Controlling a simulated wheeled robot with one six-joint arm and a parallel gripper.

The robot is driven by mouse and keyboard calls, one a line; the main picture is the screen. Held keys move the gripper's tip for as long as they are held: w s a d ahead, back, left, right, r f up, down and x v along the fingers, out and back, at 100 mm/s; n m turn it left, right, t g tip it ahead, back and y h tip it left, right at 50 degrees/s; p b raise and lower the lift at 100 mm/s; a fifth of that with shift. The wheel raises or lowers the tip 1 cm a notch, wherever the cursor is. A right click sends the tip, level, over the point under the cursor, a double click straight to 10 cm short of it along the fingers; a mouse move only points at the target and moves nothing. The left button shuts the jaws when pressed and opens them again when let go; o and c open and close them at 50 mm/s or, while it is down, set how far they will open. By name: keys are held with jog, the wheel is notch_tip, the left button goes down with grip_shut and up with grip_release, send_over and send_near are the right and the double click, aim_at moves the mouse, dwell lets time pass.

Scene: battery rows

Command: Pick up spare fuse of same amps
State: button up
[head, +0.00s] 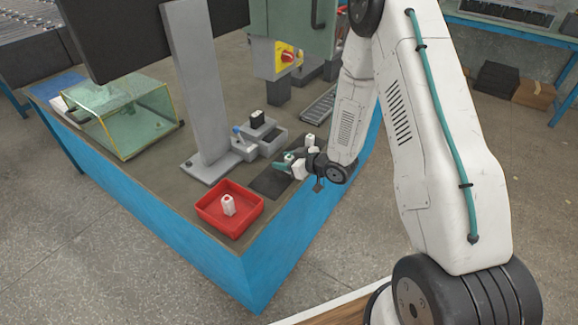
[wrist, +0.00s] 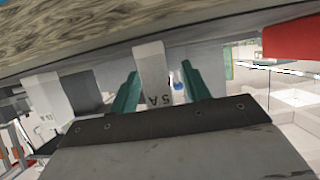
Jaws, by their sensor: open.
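My gripper (head: 286,162) is open, low over the bench near its front edge. In the wrist view its two teal fingers (wrist: 158,80) stand on either side of a white fuse (wrist: 151,68) marked "5 A", which appears upside down. A gap shows beside the fuse, and I cannot tell whether either finger touches it. In the head view the fingers partly hide this fuse (head: 289,156). A second white fuse (head: 310,141) stands just behind; a white block with unreadable print (wrist: 46,100) shows at left in the wrist view. Another white fuse (head: 228,204) stands in the red tray (head: 210,215).
A dark mat (head: 268,183) lies by my gripper. A grey holder with a black block (head: 270,135) stands behind it. A grey post (head: 198,95), a glass case (head: 130,115) and a green box with a red switch (head: 287,56) stand farther back.

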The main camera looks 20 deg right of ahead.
grip_shut()
dwell(0.3)
